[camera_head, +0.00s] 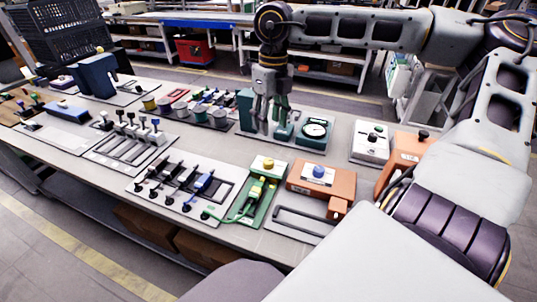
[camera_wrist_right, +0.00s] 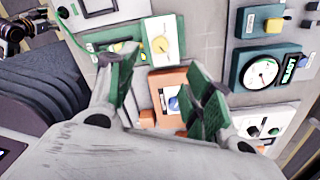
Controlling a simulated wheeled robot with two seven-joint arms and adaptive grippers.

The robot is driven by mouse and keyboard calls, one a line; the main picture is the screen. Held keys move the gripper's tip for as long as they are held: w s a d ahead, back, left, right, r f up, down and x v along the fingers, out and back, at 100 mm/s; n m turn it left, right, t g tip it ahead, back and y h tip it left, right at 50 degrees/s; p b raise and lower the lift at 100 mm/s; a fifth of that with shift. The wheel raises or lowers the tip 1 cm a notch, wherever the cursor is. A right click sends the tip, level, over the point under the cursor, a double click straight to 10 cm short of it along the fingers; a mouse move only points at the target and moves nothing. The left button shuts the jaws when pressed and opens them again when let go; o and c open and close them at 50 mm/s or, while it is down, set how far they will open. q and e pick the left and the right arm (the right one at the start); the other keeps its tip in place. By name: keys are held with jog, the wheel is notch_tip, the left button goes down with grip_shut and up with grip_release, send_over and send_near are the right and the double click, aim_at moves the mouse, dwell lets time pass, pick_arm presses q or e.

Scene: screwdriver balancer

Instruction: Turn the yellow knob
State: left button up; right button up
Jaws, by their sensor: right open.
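A yellow knob (camera_head: 268,163) sits on a white plate at the top of a green device (camera_head: 254,201) on the bench. It also shows in the right wrist view (camera_wrist_right: 161,44), beyond the fingers. Another yellow knob (camera_wrist_right: 273,25) is on a teal box near the gauge in the right wrist view. My right gripper (camera_head: 271,122) points down above the gauge area, behind the green device in the head view. Its fingers (camera_wrist_right: 162,95) are apart with nothing between them. My left gripper is not in view.
An orange box with a blue knob (camera_head: 318,171) stands right of the green device. A round gauge (camera_head: 315,129) sits close to my right fingers. A white box (camera_head: 371,142) is farther right. A panel with several levers (camera_head: 185,185) lies to the left.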

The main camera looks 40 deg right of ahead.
aim_at(269, 160)
dwell(0.4)
jog(key=f, duration=0.4)
jog(key=f+b, duration=0.1)
jog(key=f, duration=0.3)
jog(key=f+b, duration=0.1)
jog(key=f, duration=0.3)
jog(key=shift+a+f, duration=0.3)
jog(key=shift+f, duration=0.05)
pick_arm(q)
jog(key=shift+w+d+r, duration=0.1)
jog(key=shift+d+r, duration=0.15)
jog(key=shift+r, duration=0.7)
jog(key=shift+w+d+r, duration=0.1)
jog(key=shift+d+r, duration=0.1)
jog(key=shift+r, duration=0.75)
pick_arm(e)
jog(key=shift+f, duration=0.5)
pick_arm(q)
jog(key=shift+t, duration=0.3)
pick_arm(e)
jog(key=shift+c, duration=0.4)
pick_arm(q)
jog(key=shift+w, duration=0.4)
pick_arm(e)
jog(key=c, duration=1)
